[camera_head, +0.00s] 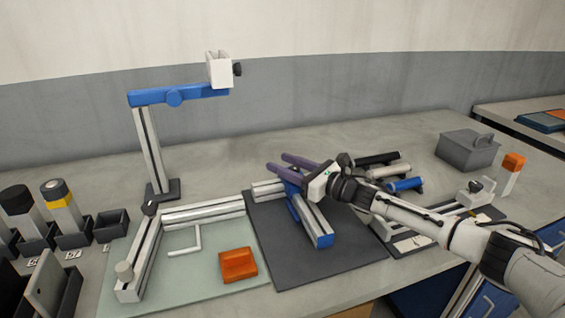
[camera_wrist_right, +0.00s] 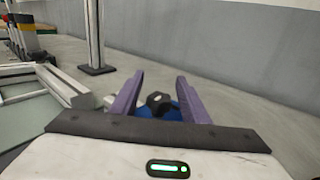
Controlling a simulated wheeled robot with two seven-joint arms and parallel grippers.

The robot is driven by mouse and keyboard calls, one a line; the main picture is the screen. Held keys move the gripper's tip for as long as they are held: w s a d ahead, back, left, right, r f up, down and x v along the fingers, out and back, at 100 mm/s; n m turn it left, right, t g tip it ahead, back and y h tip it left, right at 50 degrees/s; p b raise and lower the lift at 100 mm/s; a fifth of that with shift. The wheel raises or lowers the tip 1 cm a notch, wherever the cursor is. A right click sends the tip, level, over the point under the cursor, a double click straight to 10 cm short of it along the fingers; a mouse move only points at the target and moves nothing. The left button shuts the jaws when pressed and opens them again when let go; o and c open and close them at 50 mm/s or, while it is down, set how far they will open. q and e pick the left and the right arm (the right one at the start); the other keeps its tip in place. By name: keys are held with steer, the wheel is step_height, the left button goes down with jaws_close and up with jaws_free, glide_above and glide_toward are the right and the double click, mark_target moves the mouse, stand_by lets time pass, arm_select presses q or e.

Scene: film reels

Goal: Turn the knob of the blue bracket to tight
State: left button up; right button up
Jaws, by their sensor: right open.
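In the right wrist view a dark knob (camera_wrist_right: 158,101) sits on a blue part (camera_wrist_right: 172,113), which looks like the blue bracket. My right gripper (camera_wrist_right: 160,78) has its two purple fingers open, one on each side of the knob, with visible gaps. In the head view the right gripper (camera_head: 277,162) is low over the blue-edged rail piece (camera_head: 311,222) on the dark mat (camera_head: 337,257). The knob is hidden there by the gripper. Whether the fingers touch the bracket is not clear. My left gripper is out of view.
A tall post (camera_head: 152,150) with a blue arm (camera_head: 180,95) and white box stands back left. A pale green mat (camera_head: 205,287) holds a metal frame and an orange block (camera_head: 238,265). Several cylinders lie behind the right gripper, and a grey box (camera_head: 467,150) is farther right.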

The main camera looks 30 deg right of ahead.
steer(key=shift+w+a, duration=0.1)
steer(key=shift+w, duration=0.3)
jaws_close()
